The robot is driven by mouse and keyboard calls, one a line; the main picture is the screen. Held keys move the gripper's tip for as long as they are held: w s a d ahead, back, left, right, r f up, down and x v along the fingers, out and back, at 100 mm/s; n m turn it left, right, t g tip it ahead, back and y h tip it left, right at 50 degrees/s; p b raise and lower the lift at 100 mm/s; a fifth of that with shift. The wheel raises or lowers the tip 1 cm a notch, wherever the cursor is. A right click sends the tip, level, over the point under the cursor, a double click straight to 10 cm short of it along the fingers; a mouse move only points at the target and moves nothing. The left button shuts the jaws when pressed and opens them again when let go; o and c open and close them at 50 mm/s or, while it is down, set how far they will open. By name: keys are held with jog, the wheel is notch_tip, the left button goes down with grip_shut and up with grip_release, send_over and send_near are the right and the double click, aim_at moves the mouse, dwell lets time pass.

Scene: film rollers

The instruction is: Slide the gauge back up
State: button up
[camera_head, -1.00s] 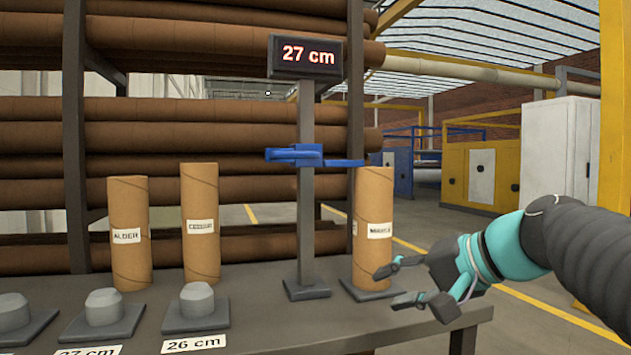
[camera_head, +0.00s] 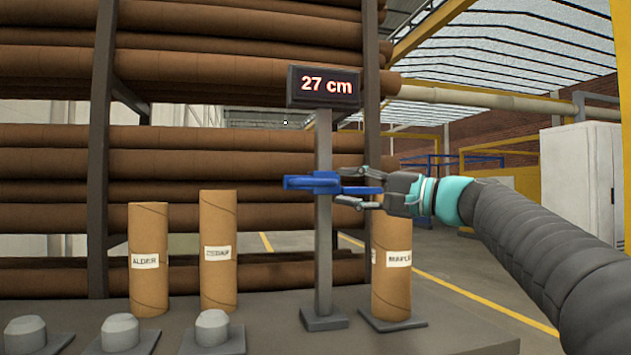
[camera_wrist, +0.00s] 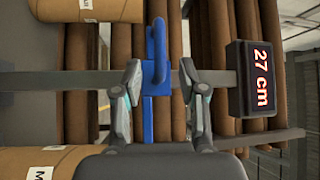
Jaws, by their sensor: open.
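The gauge is a grey post (camera_head: 323,245) on a small base, with a blue slider (camera_head: 312,183) and a display (camera_head: 323,86) reading "27 cm". The slider's right arm reaches over the top of the tube labelled MAPLE (camera_head: 391,285); my gripper partly hides whether they touch. My gripper (camera_head: 345,187) is open, one finger above and one below the blue arm. In the wrist view the slider (camera_wrist: 156,70) lies between the two spread fingers (camera_wrist: 161,78), with gaps on both sides.
Tubes labelled ALDER (camera_head: 148,280) and CEDAR (camera_head: 218,270) stand to the left on the grey table (camera_head: 265,310). Several short pegs on square bases, including one peg (camera_head: 212,330), line the front. A rack of long brown rolls (camera_head: 230,150) stands behind.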

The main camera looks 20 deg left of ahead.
aim_at(321, 183)
jog(key=p+x, duration=0.1)
jog(key=x, duration=0.6)
jog(key=shift+a, duration=0.3)
grip_shut()
